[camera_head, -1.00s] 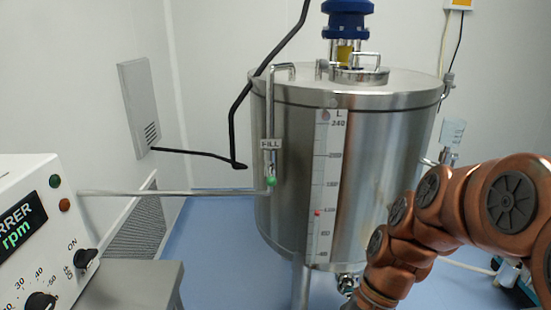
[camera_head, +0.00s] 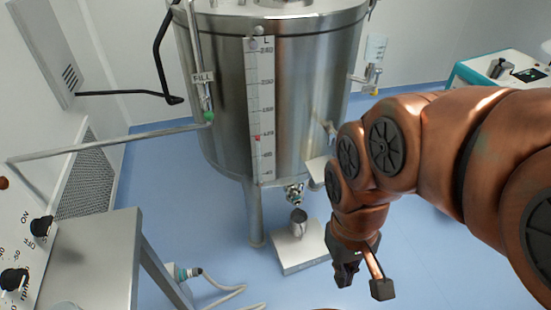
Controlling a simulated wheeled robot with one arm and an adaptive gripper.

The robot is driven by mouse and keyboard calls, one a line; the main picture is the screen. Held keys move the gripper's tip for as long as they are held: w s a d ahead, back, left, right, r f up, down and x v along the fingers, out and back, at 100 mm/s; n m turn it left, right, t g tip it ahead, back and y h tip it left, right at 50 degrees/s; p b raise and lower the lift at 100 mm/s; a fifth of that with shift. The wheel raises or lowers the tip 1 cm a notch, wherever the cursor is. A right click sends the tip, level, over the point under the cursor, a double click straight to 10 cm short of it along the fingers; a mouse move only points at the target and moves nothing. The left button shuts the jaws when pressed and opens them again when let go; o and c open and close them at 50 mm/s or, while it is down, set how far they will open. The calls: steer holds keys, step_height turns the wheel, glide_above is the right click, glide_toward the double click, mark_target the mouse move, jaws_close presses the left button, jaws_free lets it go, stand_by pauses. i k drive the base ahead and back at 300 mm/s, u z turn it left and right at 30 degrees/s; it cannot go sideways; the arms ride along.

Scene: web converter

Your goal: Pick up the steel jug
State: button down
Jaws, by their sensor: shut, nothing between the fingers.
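The steel jug (camera_head: 298,227) is a small grey metal vessel. It stands upright on a low white platform (camera_head: 303,256), just below the outlet valve (camera_head: 294,193) of the big steel tank. My gripper (camera_head: 364,282) points down to the right of the jug, nearer to me and apart from it. It is shut and empty. My copper-coloured arm reaches in from the right and hides part of the tank's lower right side.
The steel tank (camera_head: 215,110) on legs stands behind the jug. A metal table (camera_head: 95,250) and a control box (camera_head: 30,240) are at the left. A hose (camera_head: 225,292) lies on the blue floor. A teal-and-white bench unit (camera_head: 500,72) is at the back right.

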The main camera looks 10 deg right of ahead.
mark_target(298, 218)
steer(key=u, duration=0.05)
steer(key=k, duration=1.1)
steer(key=z, duration=0.85)
steer(key=i, duration=1.35)
steer(key=u, duration=0.85)
